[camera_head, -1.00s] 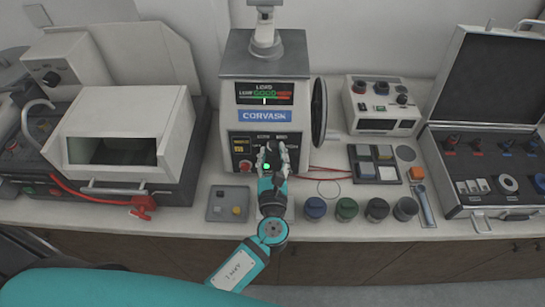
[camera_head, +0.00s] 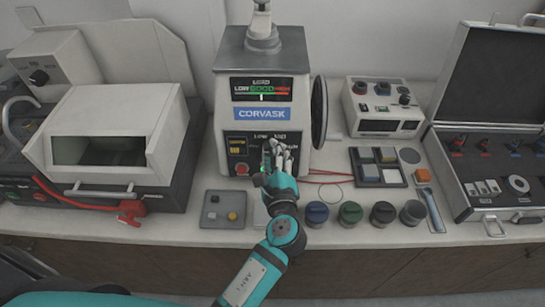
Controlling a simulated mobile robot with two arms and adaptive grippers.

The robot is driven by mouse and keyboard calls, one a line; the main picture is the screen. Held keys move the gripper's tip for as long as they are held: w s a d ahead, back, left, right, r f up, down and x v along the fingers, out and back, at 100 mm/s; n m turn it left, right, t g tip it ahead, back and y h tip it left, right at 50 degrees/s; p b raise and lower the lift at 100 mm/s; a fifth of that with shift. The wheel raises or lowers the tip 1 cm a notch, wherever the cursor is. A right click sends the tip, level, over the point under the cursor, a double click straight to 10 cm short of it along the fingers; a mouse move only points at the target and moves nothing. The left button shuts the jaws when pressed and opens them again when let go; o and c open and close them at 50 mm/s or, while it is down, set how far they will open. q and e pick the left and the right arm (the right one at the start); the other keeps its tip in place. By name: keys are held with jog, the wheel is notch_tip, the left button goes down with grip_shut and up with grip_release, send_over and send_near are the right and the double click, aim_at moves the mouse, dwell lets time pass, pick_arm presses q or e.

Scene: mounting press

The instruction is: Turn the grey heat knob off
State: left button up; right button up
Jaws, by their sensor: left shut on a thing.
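The mounting press (camera_head: 263,120) stands at the middle of the bench, with a load gauge, a blue CORVASK label and a dark lower control panel (camera_head: 236,148). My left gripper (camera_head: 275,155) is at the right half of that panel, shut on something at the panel. Its fingers cover most of what it holds, so I cannot see the grey heat knob clearly or how it is turned. A red button (camera_head: 241,169) shows on the panel to the left of the gripper. My right gripper is not in view.
Several jars with coloured lids, including a blue one (camera_head: 317,212), stand right of my arm. A grey plate with buttons (camera_head: 223,210) lies to the left. A black handwheel (camera_head: 319,112) juts from the press's right side. An open case (camera_head: 490,160) is at far right.

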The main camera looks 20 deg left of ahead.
pick_arm(q)
jog(key=shift+n, duration=0.4)
jog(key=o, duration=1.1)
jog(key=shift+o, duration=0.2)
